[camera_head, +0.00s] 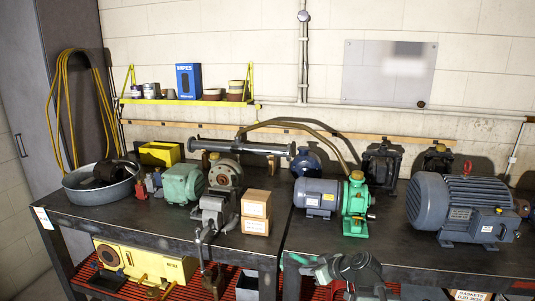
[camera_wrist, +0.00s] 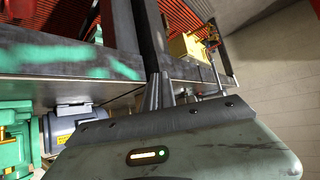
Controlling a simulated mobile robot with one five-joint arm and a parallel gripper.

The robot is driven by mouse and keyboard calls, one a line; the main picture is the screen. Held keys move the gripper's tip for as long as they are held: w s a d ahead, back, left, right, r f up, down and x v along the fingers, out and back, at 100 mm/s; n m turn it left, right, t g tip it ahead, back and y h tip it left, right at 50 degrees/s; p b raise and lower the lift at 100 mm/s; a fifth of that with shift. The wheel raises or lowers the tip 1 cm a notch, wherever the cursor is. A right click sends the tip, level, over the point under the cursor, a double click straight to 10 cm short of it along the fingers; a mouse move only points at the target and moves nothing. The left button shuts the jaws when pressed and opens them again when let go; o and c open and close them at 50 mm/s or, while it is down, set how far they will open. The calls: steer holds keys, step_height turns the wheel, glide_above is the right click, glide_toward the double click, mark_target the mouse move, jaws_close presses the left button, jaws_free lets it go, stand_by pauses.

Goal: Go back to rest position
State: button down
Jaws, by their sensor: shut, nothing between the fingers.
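My gripper (camera_wrist: 160,88) shows in the wrist view, its grey fingers shut and empty beyond the wide grey housing. In the head view a dark part of my arm shows at the bottom centre, in front of the bench's front edge. The fingertips are hard to make out there. The wrist view is turned over. It shows the bench edge (camera_wrist: 60,88) with green paint smears close to my gripper. The gripper appears to touch no motor.
The dark bench (camera_head: 410,258) carries a blue-grey motor with a green pump (camera_head: 355,205), a large grey motor (camera_head: 460,208), a vise (camera_head: 213,215), cardboard boxes (camera_head: 256,204) and a metal basin (camera_head: 100,190). A yellow machine (camera_head: 145,262) sits on the red lower shelf.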

steer(key=s+a+f+g+h, duration=0.2)
steer(key=s+a+f+g, duration=0.2)
steer(key=s+a+f, duration=0.15)
steer(key=s+d+f+m+g+h, duration=0.3)
steer(key=s+d+m+h, duration=0.2)
steer(key=s+d+m, duration=0.3)
steer(key=shift+g, duration=0.4)
steer(key=shift+d, duration=0.1)
